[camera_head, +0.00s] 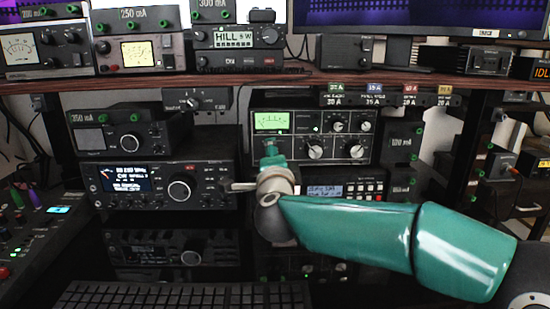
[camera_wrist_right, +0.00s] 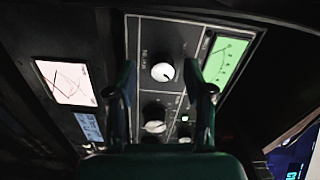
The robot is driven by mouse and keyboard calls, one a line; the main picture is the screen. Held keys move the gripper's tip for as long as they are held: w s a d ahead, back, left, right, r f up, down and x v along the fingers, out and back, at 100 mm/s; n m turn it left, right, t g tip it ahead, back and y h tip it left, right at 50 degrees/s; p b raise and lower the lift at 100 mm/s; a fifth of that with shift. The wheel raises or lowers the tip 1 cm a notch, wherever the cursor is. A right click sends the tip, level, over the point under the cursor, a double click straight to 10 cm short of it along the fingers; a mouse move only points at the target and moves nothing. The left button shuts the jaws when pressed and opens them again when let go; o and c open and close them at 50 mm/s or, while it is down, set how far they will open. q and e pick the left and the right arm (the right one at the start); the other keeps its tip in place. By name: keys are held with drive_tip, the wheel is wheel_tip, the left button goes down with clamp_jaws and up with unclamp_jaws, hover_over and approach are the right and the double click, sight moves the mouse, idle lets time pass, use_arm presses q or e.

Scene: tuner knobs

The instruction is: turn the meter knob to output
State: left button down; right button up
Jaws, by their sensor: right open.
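The tuner is a dark-panelled unit with a green-lit meter (camera_head: 270,121) and several round knobs, at the centre of the head view. Two larger knobs, a left one (camera_head: 315,152) and a right one (camera_head: 356,150), sit low on its panel. Labels are too small to tell which is the meter knob. My right gripper (camera_head: 271,152) is in front of the tuner's lower left, hiding part of it. In the right wrist view my gripper (camera_wrist_right: 163,92) is open and empty. A pale-faced knob (camera_wrist_right: 162,71) shows between its fingers, beside a green meter (camera_wrist_right: 222,62). My left gripper is out of view.
A wooden shelf (camera_head: 200,79) with more radio gear runs above the tuner. A radio with a lit display (camera_head: 125,178) stands to the left, and a smaller display unit (camera_head: 345,190) is below the tuner. A keyboard (camera_head: 180,296) lies in front.

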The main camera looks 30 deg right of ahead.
drive_tip(key=v, duration=1.1)
drive_tip(key=shift+s, duration=0.4)
